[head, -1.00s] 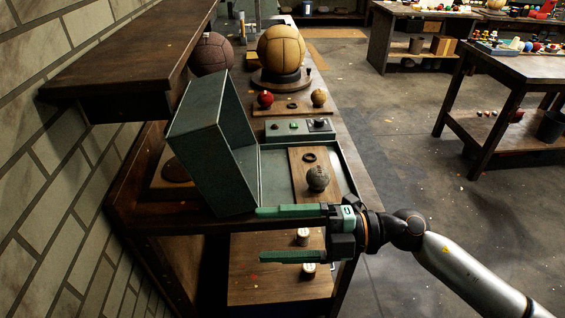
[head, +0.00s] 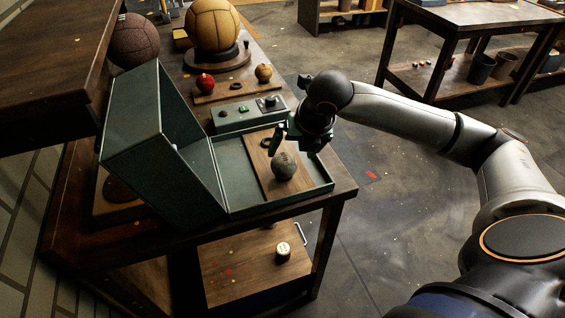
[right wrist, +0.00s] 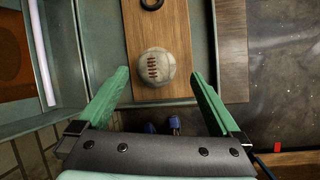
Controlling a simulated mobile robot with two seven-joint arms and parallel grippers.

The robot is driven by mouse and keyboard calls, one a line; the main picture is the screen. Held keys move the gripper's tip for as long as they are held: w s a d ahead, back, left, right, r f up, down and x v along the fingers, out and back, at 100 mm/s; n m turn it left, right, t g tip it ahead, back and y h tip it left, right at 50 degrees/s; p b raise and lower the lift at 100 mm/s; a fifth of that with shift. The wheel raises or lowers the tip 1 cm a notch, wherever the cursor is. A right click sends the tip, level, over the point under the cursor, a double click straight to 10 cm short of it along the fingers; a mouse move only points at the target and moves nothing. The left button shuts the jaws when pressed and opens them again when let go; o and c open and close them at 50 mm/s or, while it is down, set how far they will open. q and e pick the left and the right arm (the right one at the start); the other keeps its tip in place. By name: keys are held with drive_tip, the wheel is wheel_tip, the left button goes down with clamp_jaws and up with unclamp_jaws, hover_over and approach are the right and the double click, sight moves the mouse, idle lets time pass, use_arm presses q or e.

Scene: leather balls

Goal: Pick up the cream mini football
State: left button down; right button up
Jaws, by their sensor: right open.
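The cream mini football (head: 284,165), a small greyish-cream ball with brown lacing, rests on a wooden board (head: 262,185) inside a shallow grey-green tray (head: 235,180). It also shows in the right wrist view (right wrist: 155,68), with its lacing facing the camera. My right gripper (head: 294,147) is open, with green fingers pointing down, above and just behind the ball in the head view. In the right wrist view its fingertips (right wrist: 160,76) stand wide on either side of the ball, with nothing held between them. My left gripper is not in view.
The raised grey-green lid (head: 150,140) stands left of the ball. A dark ring (head: 265,143) and a button panel (head: 250,114) lie behind it. A red ball (head: 206,82), a small tan ball (head: 263,73) and a large tan ball (head: 212,26) stand farther back. A shelf overhangs at left.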

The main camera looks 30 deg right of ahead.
sight(287, 159)
drive_tip(key=x, duration=0.4)
drive_tip(key=a+p+x, duration=0.1)
drive_tip(key=x, duration=0.1)
drive_tip(key=shift+s+f, duration=0.15)
drive_tip(key=shift+f, duration=0.2)
drive_tip(key=shift+c, duration=0.2)
drive_tip(key=shift+r, duration=0.2)
drive_tip(key=c, duration=1.4)
